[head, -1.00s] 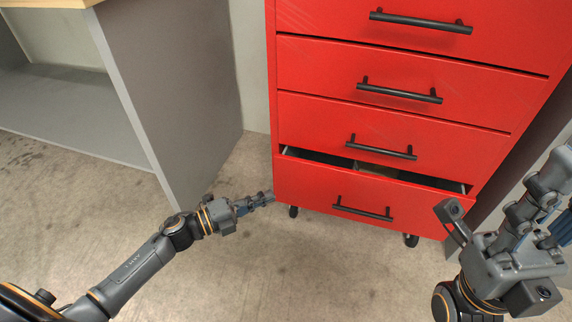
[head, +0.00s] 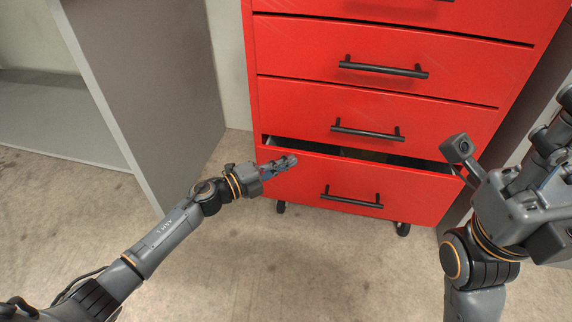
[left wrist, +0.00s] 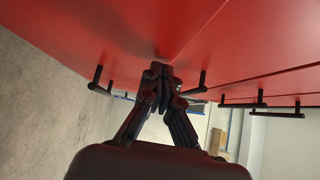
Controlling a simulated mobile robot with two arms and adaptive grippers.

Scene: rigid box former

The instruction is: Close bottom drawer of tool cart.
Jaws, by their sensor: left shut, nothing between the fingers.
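The red tool cart (head: 385,107) stands in front of me in the head view. Its bottom drawer (head: 405,200) is partly open, with a dark gap along its top edge. The drawer's black handle (head: 352,198) is in clear view. My left gripper (head: 288,161) is shut and empty, in front of the left upper part of the drawer front. In the left wrist view its fingertips (left wrist: 160,74) are together close to the red face; I cannot tell whether they touch. My right gripper is at the right side, its fingers partly cut off at the edge.
The upper drawers look shut. A grey bench panel (head: 155,80) stands left of the cart. The cart rests on casters (head: 402,229). The concrete floor (head: 330,275) in front is clear. My right arm is close to the cart's right side.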

